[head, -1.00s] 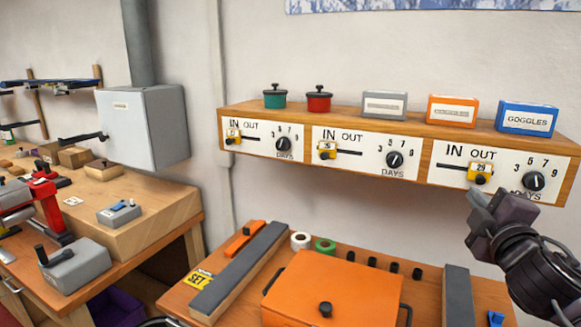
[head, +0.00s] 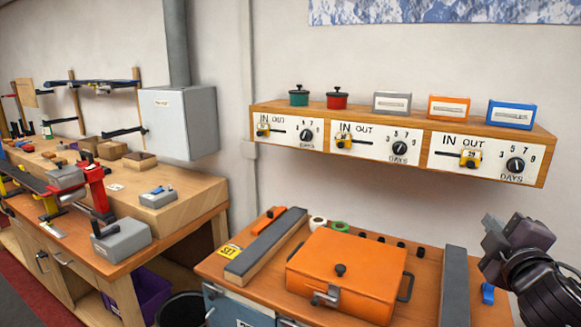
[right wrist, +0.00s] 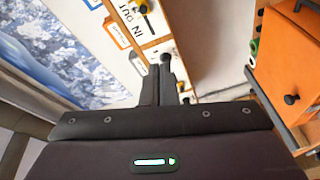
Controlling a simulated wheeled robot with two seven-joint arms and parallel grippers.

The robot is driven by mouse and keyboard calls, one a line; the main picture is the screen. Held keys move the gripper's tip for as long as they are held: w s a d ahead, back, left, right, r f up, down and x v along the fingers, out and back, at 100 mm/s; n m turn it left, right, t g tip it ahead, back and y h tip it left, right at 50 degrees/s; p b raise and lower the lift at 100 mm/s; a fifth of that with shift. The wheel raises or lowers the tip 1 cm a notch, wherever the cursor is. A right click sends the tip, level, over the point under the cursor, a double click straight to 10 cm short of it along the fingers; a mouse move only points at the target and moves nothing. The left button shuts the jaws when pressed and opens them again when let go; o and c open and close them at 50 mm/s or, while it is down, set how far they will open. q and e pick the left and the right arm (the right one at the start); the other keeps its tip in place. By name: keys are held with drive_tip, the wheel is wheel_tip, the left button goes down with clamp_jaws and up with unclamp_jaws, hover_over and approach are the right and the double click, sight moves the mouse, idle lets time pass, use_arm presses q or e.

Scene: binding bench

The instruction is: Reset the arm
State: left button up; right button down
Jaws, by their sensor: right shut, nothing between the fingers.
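My right gripper (head: 490,238) is at the right of the head view, below the wall shelf and above the right end of the orange-topped bench. Its fingers are shut with nothing between them. In the right wrist view the closed fingers (right wrist: 167,82) point toward the shelf's panels, with a gap to them in the head view. My left gripper is not in view.
The wall shelf (head: 410,177) has three IN/OUT panels with yellow sliders and dark knobs. The right slider (head: 471,158) sits under OUT; the other two are near IN. An orange case (head: 345,255) lies on the bench (head: 215,265). A grey metal box (head: 178,122) hangs left.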

drive_tip(key=s+a+f+m+g, duration=0.2)
drive_tip(key=s+f+m+g, duration=0.1)
drive_tip(key=f, duration=0.8)
drive_tip(key=s+a+f+m+g, duration=0.2)
drive_tip(key=s+a+f+g, duration=0.15)
drive_tip(key=f, duration=0.65)
drive_tip(key=s+a+f+m+g+y, duration=0.45)
drive_tip(key=s+a+f+g, duration=0.35)
drive_tip(key=s+a+f, duration=0.55)
wheel_tip(320, 180, down, 28)
drive_tip(key=s+r, duration=0.1)
drive_tip(key=s+d+f+g, duration=0.1)
drive_tip(key=s+f, duration=0.9)
drive_tip(key=s+d+f+g, duration=0.1)
drive_tip(key=s+d+f, duration=0.1)
drive_tip(key=s+f, duration=0.8)
drive_tip(key=shift+s+d+f, duration=0.25)
